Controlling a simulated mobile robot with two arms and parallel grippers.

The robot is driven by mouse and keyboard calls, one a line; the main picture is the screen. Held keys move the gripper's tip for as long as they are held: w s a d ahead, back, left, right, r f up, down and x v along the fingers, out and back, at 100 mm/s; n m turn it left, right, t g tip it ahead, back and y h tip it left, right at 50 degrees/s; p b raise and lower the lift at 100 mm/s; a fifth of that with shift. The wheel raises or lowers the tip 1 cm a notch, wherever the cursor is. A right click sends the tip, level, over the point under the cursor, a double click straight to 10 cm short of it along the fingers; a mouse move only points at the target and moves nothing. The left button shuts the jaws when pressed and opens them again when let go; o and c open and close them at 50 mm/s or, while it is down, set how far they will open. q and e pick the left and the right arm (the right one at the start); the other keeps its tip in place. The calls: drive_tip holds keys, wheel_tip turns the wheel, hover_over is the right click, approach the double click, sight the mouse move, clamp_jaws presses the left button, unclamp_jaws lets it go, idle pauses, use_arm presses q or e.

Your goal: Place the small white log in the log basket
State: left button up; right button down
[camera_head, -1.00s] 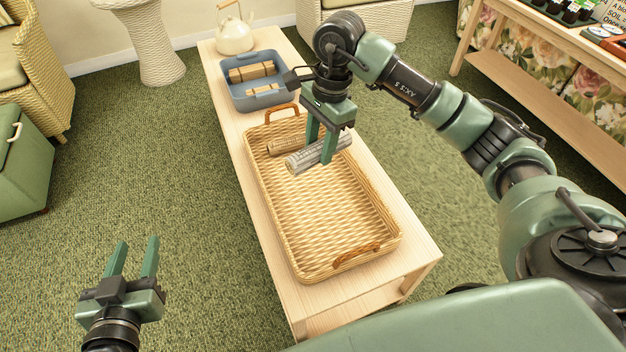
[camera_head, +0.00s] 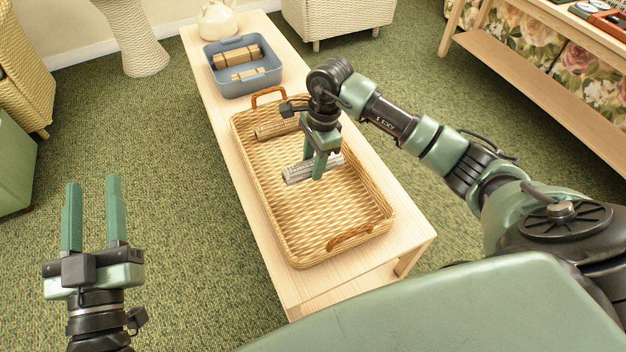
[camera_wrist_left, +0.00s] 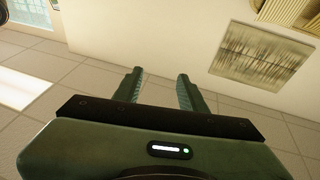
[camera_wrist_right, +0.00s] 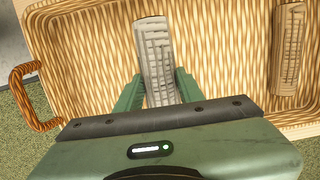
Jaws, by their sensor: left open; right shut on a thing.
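The small white log (camera_head: 299,173) is greyish white with dark bark marks. My right gripper (camera_head: 319,165) is shut on it, inside the log basket. In the right wrist view the log (camera_wrist_right: 154,55) lies between the fingers of the right gripper (camera_wrist_right: 158,90). The log basket (camera_head: 262,217) is a wide woven tray with brown handles on the low wooden table. I cannot tell whether the log touches the basket's floor. My left gripper (camera_head: 92,215) is open and empty over the carpet at the left; it also shows in the left wrist view (camera_wrist_left: 158,85).
A brown log (camera_head: 277,128) lies at the basket's far end. Beyond it on the wooden table (camera_head: 297,287) stand a blue-grey bin (camera_head: 262,83) with wooden pieces and a cream kettle (camera_head: 217,20). The basket's near half is clear.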

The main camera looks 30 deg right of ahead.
sight(313, 186)
wheel_tip(313, 186, down, 2)
drive_tip(key=shift+f, duration=0.25)
wheel_tip(313, 186, down, 4)
drive_tip(key=shift+r+b, duration=0.25)
drive_tip(key=shift+b, duration=0.5)
use_arm(q)
drive_tip(key=s+r+t+h, duration=0.1)
drive_tip(key=s+r+t, duration=0.3)
drive_tip(key=r, duration=0.3)
drive_tip(key=shift+t+h, duration=0.3)
drive_tip(key=shift+t, duration=0.1)
drive_tip(key=shift+r, duration=0.1)
use_arm(e)
drive_tip(key=shift+f, duration=0.15)
drive_tip(key=c, duration=0.9)
unclamp_jaws()
use_arm(q)
drive_tip(key=shift+s+r+h, duration=0.3)
drive_tip(key=shift+r, duration=0.05)
